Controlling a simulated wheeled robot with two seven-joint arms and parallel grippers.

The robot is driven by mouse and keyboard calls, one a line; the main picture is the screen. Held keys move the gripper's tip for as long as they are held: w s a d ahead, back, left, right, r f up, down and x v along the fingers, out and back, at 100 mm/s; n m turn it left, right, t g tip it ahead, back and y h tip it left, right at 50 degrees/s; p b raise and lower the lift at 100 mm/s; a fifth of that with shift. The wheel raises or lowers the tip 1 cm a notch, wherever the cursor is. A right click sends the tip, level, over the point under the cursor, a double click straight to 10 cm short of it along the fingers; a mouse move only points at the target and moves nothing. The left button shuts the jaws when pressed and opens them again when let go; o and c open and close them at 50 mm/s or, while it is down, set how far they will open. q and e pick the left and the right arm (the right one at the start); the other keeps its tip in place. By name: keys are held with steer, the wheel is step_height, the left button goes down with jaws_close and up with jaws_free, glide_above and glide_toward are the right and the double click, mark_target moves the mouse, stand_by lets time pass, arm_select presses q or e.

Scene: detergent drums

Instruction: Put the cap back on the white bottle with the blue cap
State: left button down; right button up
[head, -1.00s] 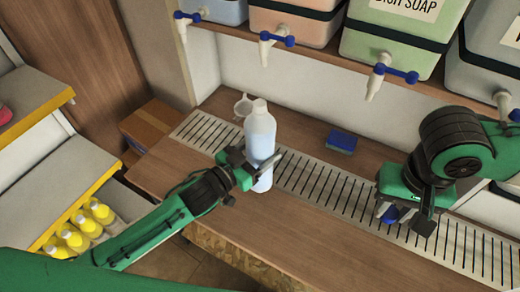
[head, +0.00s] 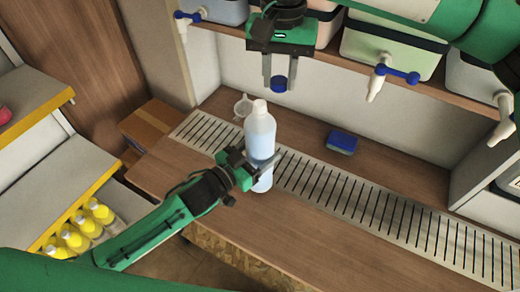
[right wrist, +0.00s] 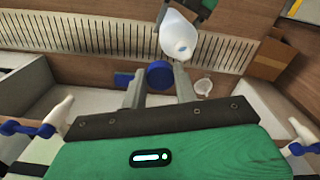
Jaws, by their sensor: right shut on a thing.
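The white bottle (head: 260,130) stands upright and uncapped on the counter, with bluish liquid showing through its wall. My left gripper (head: 256,172) is closed around its lower part. My right gripper (head: 279,80) is shut on the blue cap (head: 278,84), up and slightly right of the bottle's neck in the head view, with a gap between them. In the right wrist view, the cap (right wrist: 160,75) sits between the fingertips, and the bottle (right wrist: 178,36) with its open mouth lies beyond it.
A small white funnel (head: 243,106) stands just behind the bottle. A blue sponge-like block (head: 341,142) lies to the right on the counter (head: 330,212), by the slotted drain strip (head: 400,217). Drums with taps (head: 378,82) hang over the back. The counter front is clear.

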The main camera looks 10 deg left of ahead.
mark_target(260, 116)
steer(key=shift+w+a+r+n, duration=0.1)
steer(key=shift+a+r+n, duration=0.15)
steer(key=shift+a, duration=0.35)
steer(key=shift+a+r+n, duration=0.15)
steer(key=shift+a+r, duration=0.05)
steer(key=shift+a, duration=0.45)
steer(key=shift+w+a+r+n, duration=0.1)
steer(key=shift+a+r+n, duration=0.15)
steer(key=shift+a, duration=0.35)
steer(key=shift+s+f, duration=0.1)
steer(key=shift+f, duration=0.05)
steer(key=shift+f, duration=1.85)
steer(key=shift+f, duration=0.1)
steer(key=shift+f, duration=0.75)
steer(key=shift+f, duration=0.6)
